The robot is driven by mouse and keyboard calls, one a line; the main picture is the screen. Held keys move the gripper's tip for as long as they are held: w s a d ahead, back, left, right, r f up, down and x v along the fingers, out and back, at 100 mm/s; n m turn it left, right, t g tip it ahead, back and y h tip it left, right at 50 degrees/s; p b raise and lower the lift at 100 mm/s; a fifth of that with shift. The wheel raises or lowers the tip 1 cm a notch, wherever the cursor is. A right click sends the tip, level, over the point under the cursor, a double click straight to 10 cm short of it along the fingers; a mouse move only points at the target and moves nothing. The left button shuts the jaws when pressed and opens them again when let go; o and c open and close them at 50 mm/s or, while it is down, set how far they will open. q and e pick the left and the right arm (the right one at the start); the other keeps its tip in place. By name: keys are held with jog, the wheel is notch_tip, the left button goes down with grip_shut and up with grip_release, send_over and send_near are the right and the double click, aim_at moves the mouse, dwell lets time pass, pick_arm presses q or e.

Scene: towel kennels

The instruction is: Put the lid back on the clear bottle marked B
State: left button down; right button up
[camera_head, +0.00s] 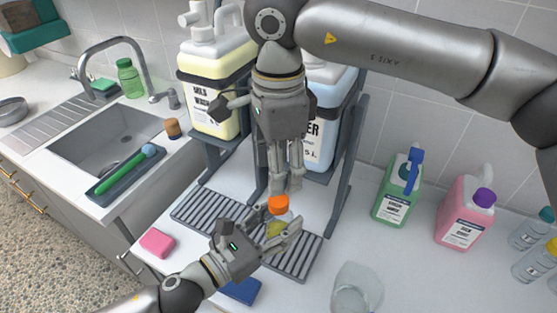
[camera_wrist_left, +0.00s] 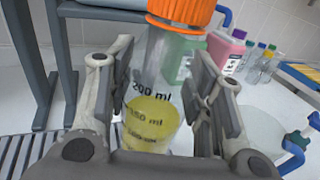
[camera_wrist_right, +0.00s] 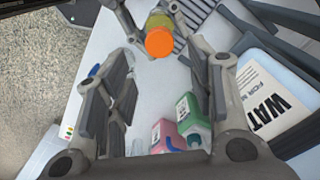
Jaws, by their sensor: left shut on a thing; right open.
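The clear bottle (camera_wrist_left: 165,75) stands upright with yellow liquid in its lower part and printed volume marks. No letter B is readable on it. An orange lid (camera_head: 278,204) sits at its top; it also shows in the left wrist view (camera_wrist_left: 185,10) and the right wrist view (camera_wrist_right: 159,42). I cannot tell how tightly it sits. My left gripper (camera_head: 281,228) is shut on the bottle's body, with a finger on each side. My right gripper (camera_head: 285,186) is open and points down just above the lid, apparently not touching it.
The bottle is over a grey slatted drain grid (camera_head: 195,218). Behind it, a yellow container (camera_head: 210,115) and a water container (camera_head: 330,85) stand on racks. A green jug (camera_head: 393,205), a pink jug (camera_head: 465,215) and a clear vessel (camera_head: 358,290) stand to the right.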

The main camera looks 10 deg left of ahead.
aim_at(279, 199)
notch_tip(279, 199, down, 8)
jog(key=shift+r, duration=0.2)
jog(key=shift+c, duration=0.2)
jog(key=c, duration=1)
jog(key=o, duration=1.2)
jog(key=shift+c, duration=0.2)
notch_tip(279, 199, up, 12)
